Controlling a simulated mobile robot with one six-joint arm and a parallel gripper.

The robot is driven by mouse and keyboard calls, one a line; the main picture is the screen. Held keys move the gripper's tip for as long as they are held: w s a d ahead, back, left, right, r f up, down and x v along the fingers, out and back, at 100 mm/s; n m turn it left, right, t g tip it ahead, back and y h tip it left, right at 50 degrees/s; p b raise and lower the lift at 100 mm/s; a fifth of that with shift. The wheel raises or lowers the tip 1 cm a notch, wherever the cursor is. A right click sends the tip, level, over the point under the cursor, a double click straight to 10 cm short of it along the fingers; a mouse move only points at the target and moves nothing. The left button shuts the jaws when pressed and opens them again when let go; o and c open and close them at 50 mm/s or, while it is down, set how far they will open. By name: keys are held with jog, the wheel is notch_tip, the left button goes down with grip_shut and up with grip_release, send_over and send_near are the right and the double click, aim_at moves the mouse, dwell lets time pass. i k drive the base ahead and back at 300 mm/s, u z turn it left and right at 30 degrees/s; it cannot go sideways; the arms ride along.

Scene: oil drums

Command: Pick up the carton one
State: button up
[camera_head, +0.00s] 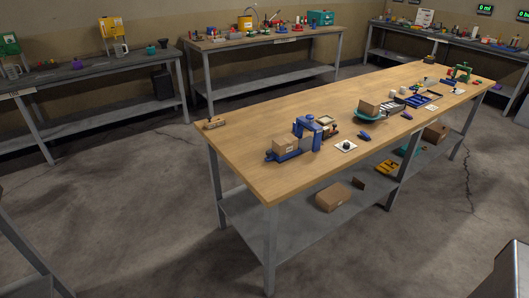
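Several brown cartons are in view. One small carton (285,144) sits at the near end of the wooden table, on or against the blue base of a blue device (308,130). Another carton (369,106) rests on a teal dish-like stand (372,116) farther along the table. A larger carton (333,196) lies on the grey lower shelf, and one more (436,131) is at that shelf's far end. I cannot tell which is the carton meant. My gripper is not in view.
The wooden table (255,135) has a bare near left part. A blue tray (416,99), a white card with a dark knob (346,146) and small tools lie on it. A yellow item (387,167) is on the shelf. Workbenches line the walls. Open concrete floor (130,215) lies left.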

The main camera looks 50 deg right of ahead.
aim_at(282, 150)
jog(key=z, duration=0.45)
jog(key=k, duration=0.15)
jog(key=u, duration=1.7)
jog(key=k, duration=1.3)
jog(key=z, duration=0.4)
jog(key=i, duration=0.5)
jog(key=z, duration=0.5)
jog(key=i, duration=1.05)
jog(key=u, duration=0.15)
